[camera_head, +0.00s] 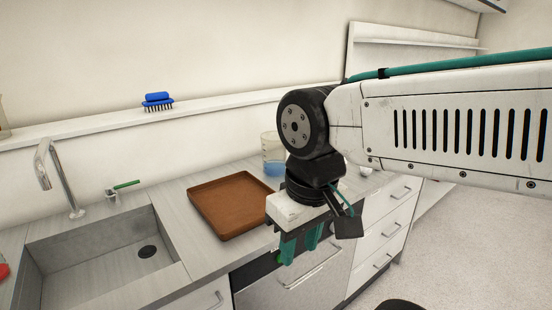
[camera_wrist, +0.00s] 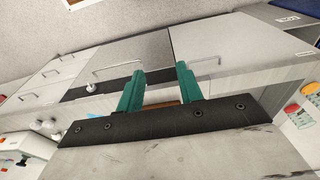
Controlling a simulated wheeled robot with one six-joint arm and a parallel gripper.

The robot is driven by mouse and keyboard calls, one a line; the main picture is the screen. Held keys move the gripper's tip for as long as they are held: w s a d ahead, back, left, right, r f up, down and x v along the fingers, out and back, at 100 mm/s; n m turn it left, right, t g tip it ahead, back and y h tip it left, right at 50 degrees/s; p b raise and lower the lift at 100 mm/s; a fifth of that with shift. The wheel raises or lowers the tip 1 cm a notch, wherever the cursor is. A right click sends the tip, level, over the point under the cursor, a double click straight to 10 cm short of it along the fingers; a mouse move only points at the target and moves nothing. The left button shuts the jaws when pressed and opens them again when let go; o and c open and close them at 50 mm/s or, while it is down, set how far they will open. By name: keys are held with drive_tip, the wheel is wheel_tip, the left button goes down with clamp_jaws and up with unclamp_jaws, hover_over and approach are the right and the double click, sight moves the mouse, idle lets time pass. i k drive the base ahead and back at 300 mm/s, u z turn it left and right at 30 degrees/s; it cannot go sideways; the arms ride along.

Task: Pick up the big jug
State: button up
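A clear container with blue liquid (camera_head: 273,167), the only jug-like thing in view, stands upright on the counter behind my arm in the head view. Its right side is partly covered by my wrist. My gripper (camera_head: 300,250) hangs fingers down in front of the counter's front edge, nearer the camera than the container and apart from it. In the wrist view my gripper (camera_wrist: 160,70) shows two green fingers spread apart with nothing held between them. I cannot make out the jug in the wrist view.
A brown tray (camera_head: 205,207) lies on the counter left of my gripper. A sink (camera_head: 90,262) with a tap (camera_head: 60,180) is further left. A blue brush (camera_head: 157,101) sits on the wall ledge. Drawers (camera_head: 385,230) front the counter at right; open floor (camera_head: 470,240) lies beyond.

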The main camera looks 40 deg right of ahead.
sight(275, 156)
drive_tip(key=k, duration=0.65)
drive_tip(key=z, duration=0.45)
drive_tip(key=i, duration=1.4)
drive_tip(key=u, duration=0.55)
